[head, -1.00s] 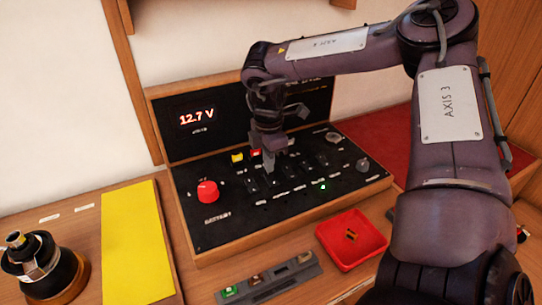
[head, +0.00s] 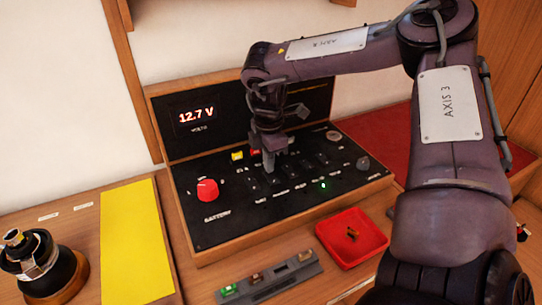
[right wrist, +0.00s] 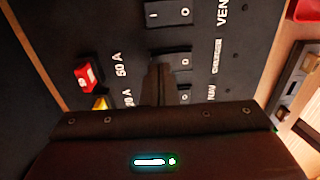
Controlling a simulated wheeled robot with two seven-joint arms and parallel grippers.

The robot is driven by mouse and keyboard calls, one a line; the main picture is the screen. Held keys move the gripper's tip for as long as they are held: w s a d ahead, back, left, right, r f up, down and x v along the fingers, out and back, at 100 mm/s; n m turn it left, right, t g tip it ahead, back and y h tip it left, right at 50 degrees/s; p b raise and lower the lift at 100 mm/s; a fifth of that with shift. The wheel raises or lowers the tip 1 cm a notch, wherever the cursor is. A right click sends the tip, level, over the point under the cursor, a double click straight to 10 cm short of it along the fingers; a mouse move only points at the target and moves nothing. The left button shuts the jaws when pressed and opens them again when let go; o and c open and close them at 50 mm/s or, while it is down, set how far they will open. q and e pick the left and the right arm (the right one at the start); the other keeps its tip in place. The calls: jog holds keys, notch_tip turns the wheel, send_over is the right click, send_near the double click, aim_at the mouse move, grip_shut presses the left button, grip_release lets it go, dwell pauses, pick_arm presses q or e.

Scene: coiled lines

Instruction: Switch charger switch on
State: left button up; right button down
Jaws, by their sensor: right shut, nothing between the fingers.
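The black control panel (head: 225,228) sits in a wooden case, with a row of dark rocker switches across its middle. My right gripper (head: 268,164) points down at the left part of that row, shut and empty. In the right wrist view, its fingers (right wrist: 160,82) cover part of a rocker switch (right wrist: 184,62) whose blurred label (right wrist: 217,57) may read charger. Another rocker switch (right wrist: 168,12) is above it and one (right wrist: 184,95) below, partly covered. I cannot tell whether the fingertips touch, or how the switch is set. My left gripper is out of view.
A red knob (head: 207,190) is on the panel's left; the display (head: 197,115) reads 12.7 V. A small green light (head: 323,184) glows. A red tray (head: 333,243) and a grey fuse strip (head: 262,288) lie in front. A yellow sheet (head: 137,240) lies left.

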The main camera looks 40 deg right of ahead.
jog(key=shift+f+b, duration=0.55)
jog(key=shift+f, duration=0.05)
jog(key=shift+r, duration=0.1)
jog(key=shift+r+p, duration=2.15)
jog(key=shift+r, duration=1.35)
jog(key=shift+f, duration=0.1)
